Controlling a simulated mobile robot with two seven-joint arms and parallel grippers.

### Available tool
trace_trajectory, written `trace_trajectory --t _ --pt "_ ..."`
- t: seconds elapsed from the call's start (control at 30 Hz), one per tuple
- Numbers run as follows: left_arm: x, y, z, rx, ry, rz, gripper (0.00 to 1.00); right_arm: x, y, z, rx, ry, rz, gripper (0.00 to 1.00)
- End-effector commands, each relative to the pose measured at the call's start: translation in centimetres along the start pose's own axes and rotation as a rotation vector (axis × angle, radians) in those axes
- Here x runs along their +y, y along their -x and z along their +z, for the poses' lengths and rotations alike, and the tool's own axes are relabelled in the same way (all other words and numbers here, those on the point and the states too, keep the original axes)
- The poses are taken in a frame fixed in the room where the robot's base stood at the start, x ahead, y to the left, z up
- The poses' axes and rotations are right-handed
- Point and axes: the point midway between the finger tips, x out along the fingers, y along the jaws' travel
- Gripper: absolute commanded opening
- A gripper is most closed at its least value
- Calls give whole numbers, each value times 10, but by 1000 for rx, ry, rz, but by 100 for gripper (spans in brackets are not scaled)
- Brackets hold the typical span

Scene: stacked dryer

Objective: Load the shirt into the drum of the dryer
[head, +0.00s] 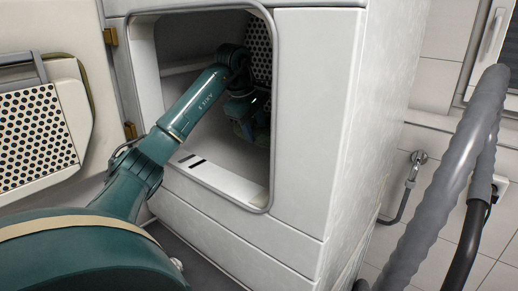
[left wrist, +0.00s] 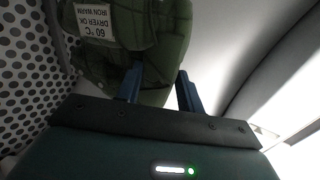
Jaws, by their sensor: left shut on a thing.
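The dryer (head: 315,110) has an open front with its drum (head: 192,38) showing inside. My left arm reaches through the opening, and my left gripper (head: 243,108) is deep inside the drum. The green shirt (left wrist: 165,45) shows in the left wrist view, bunched up, with a white care label upside down. My left gripper (left wrist: 160,86) is shut on the shirt, with a fold of cloth between its two blue fingers. In the head view the shirt (head: 250,128) is a small dark green patch, partly hidden by the gripper. My right gripper is out of view.
The dryer door (head: 85,105), with a perforated panel, stands swung open at the left. The opening's raised rim (head: 272,150) surrounds my arm. The perforated drum wall (left wrist: 25,75) is close to the shirt. A grey ribbed tube (head: 445,180) stands at the right.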

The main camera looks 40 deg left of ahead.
Motion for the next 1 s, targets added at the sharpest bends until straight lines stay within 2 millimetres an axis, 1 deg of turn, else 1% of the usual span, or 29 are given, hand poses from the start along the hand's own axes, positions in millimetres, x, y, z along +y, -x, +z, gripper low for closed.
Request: trace_trajectory --t 0.03,0.17,0.3,0.43,0.77,1.0 --pt "-2 -5 0 0 0 1 0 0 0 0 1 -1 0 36" --pt "-6 -14 0 1 0 2 0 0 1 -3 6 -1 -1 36" --pt "-14 -33 0 0 0 -1 0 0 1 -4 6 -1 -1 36" --pt "-18 -45 0 0 0 1 0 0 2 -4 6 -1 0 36" --pt "-19 -48 0 1 1 4 0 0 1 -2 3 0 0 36" --pt "-22 -55 0 2 0 3 0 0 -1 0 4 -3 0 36"
